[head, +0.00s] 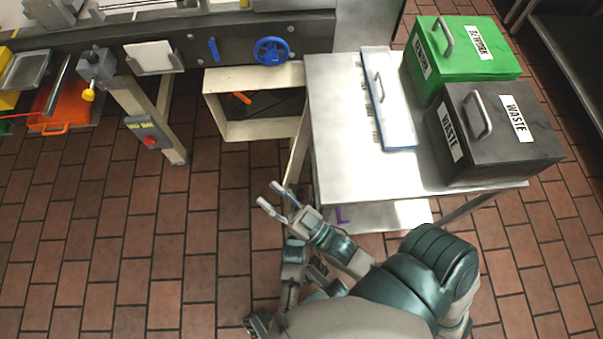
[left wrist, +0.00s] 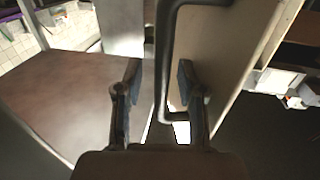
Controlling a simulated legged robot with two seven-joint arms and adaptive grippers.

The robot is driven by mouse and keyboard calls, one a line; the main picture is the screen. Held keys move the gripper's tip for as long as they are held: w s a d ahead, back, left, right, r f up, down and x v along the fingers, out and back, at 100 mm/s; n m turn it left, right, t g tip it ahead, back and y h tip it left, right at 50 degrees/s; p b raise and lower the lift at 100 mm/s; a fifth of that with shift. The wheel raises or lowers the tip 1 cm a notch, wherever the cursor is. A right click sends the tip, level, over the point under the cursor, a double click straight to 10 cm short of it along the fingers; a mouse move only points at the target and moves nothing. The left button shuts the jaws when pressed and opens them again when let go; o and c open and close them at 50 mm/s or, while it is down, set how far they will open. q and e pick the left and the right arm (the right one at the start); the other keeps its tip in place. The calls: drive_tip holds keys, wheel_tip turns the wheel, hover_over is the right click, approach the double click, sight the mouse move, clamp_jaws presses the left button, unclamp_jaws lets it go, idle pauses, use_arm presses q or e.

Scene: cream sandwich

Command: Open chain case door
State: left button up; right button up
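In the left wrist view, a dark bar handle (left wrist: 163,62) is fixed to a beige panel (left wrist: 228,45), which looks like the chain case door. My left gripper (left wrist: 160,88) is open, with one finger on each side of the handle's lower part; I cannot tell whether either finger touches it. I cannot make out the left gripper or this handle in the head view. There, my right gripper (head: 268,193) is open and empty, its fingers apart, over the floor left of the steel table.
The steel table (head: 335,165) carries a blue-edged panel with a handle (head: 400,130), a green bin (head: 480,58) and a dark waste bin (head: 500,160). An open beige frame (head: 215,118) sits below a blue handwheel (head: 271,50).

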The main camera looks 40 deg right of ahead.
use_arm(q)
drive_tip(key=v, duration=1.2)
